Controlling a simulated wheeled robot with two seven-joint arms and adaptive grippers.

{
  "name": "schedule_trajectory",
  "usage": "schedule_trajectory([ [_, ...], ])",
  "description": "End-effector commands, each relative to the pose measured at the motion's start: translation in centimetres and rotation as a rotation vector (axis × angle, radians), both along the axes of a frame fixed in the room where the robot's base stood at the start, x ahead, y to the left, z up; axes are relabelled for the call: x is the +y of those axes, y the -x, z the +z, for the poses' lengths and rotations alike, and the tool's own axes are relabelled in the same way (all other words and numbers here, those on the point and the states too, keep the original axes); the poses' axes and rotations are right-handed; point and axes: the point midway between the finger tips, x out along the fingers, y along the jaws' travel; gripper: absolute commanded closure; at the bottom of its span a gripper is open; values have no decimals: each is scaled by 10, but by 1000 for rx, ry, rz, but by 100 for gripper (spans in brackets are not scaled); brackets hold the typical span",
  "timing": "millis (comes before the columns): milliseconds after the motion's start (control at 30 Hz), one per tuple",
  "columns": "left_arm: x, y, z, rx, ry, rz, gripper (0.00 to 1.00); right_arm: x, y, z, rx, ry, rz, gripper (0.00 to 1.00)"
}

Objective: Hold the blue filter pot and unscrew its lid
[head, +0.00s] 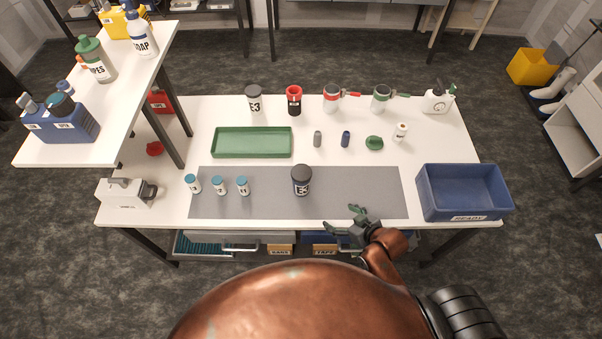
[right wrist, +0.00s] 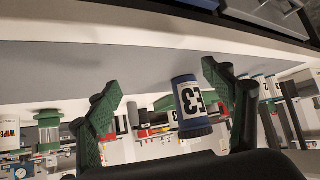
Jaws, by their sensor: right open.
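The blue filter pot (head: 301,189) stands upright on the grey mat, with a dark lid (head: 301,172) on top and a white label on its side. In the right wrist view the pot (right wrist: 190,103) appears beyond and between the spread fingers, lid end downward in the picture. My right gripper (head: 344,221) is open and empty at the mat's front edge, to the right of and nearer than the pot, not touching it. My left gripper is not in view.
The grey mat (head: 370,190) also bears several small teal-capped jars (head: 219,187) left of the pot. A blue crate (head: 463,197) stands at the right, a green tray (head: 251,142) behind the mat. The mat right of the pot is clear.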

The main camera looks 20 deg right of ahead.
Motion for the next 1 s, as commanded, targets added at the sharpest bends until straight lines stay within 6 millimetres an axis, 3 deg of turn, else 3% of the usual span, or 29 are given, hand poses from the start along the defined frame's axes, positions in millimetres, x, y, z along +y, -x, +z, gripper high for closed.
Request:
schedule_trajectory([
  [100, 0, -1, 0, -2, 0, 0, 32, 23, -36, 16, -141, -56, 74, 25],
  [300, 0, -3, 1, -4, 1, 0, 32, 49, -85, 54, -392, -176, 155, 25],
  [500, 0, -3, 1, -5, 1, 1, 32, 53, -104, 75, -510, -235, 169, 25],
  [1000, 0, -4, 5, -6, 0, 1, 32, 85, -152, 78, -527, -244, 167, 25],
])
